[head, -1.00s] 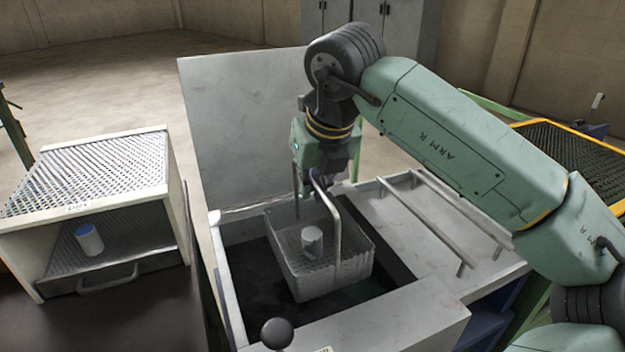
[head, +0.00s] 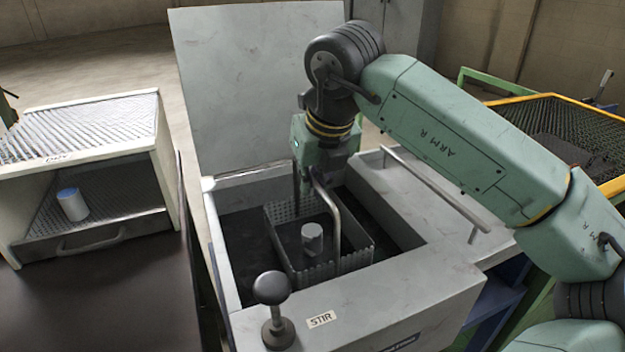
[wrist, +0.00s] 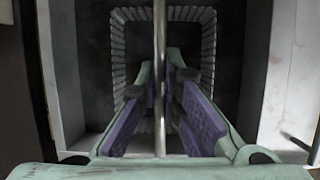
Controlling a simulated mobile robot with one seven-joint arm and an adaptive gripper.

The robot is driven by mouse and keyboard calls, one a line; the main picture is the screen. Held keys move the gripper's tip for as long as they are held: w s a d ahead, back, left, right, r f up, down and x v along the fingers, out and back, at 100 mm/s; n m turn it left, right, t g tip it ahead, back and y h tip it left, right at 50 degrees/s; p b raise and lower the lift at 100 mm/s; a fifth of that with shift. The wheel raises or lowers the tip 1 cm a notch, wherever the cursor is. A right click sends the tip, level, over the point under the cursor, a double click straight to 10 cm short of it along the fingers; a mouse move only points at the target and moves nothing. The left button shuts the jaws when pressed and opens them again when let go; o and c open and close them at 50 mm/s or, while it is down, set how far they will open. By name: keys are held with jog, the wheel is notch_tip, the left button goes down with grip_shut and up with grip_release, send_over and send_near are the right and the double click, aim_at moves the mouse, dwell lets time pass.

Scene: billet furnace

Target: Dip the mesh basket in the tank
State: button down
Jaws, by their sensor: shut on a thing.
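The mesh basket (head: 357,258) hangs by its tall bar handle (head: 331,210) inside the open tank (head: 232,275). A grey metal cylinder (head: 312,240) stands in the basket. My gripper (head: 318,175) is shut on the handle, above the basket; in the wrist view its purple finger pads (wrist: 166,112) close on the bar (wrist: 159,70). The basket's lower part sits down among the tank walls, over a dark interior. I cannot tell how deep its bottom is in the liquid. The tank lid (head: 235,85) stands open behind.
A STIR label (head: 321,319) and black knob (head: 271,288) are on the tank's front ledge. A white mesh-topped cabinet (head: 85,150) at left holds a blue-topped white cylinder (head: 72,204). A rail (head: 435,190) lies right of the tank; a yellow-edged mesh bin (head: 560,140) stands beyond.

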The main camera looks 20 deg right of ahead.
aim_at(313, 229)
jog(key=shift+f+b, duration=4.95)
jog(key=shift+f, duration=0.75)
jog(key=shift+r, duration=0.15)
notch_tip(313, 229, up, 23)
jog(key=p, duration=1.5)
jog(key=shift+w, duration=0.15)
